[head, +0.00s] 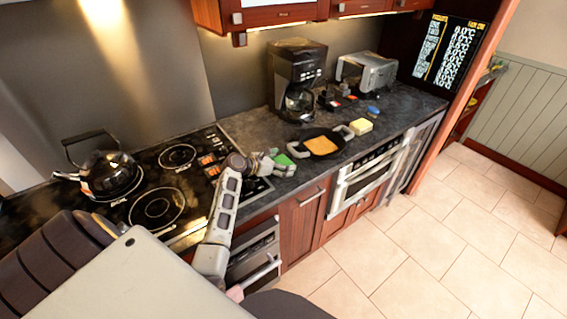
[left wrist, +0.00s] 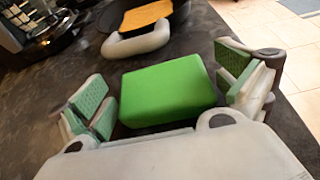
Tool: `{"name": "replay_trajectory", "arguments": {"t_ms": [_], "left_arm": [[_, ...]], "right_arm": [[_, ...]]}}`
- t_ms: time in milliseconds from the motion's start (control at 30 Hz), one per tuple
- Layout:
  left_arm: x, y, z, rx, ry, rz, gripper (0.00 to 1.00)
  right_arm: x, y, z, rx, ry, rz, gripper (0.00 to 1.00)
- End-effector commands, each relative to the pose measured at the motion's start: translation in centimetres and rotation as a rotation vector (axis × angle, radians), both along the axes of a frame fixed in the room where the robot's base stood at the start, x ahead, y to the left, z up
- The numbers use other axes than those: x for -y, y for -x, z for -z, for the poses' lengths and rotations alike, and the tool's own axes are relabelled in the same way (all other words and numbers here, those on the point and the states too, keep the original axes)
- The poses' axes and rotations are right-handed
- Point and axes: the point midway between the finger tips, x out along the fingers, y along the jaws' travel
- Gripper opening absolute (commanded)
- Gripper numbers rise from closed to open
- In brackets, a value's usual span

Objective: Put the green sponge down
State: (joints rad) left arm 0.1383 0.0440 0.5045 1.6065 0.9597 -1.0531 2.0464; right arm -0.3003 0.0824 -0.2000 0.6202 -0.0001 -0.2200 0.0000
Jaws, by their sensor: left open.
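The green sponge (left wrist: 167,92) lies on the dark countertop. In the left wrist view it sits between the two fingers of my left gripper (left wrist: 170,98), which is open, with a gap visible on each side of the sponge. In the head view the green sponge (head: 283,160) shows small at the tip of my left gripper (head: 279,161), right of the cooktop. My right gripper is not in view.
A black pan (head: 322,143) with an orange piece (head: 321,146) in it stands just right of the sponge. A yellow sponge (head: 361,126), a coffee maker (head: 297,75) and a toaster (head: 367,72) stand farther along the counter. A kettle (head: 106,174) sits on the cooktop.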

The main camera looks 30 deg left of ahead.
Motion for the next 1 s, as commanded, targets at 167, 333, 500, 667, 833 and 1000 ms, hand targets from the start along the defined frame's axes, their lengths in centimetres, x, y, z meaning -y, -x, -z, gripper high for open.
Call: {"name": "replay_trajectory", "arguments": {"t_ms": [167,333,500,667,833,1000], "left_arm": [[-0.5,1.2,-0.4,-0.002,-0.001,0.000,1.00],[-1.2,2.8,-1.1,-0.001,-0.003,0.000,1.00],[-1.9,4.7,-2.0,-0.001,-0.001,-0.001,1.00],[-2.7,6.5,-2.8,-0.001,-0.002,-0.001,1.00],[-3.5,8.3,-3.7,0.000,-0.002,0.000,1.00],[-4.0,9.6,-4.3,0.000,-0.001,0.000,1.00]], "right_arm": [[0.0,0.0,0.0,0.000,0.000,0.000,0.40],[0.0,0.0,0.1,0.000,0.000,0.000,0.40],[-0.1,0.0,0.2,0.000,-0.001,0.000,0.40],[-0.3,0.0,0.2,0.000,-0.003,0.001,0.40],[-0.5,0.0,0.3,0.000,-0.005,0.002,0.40],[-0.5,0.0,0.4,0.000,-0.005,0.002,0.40]]}}
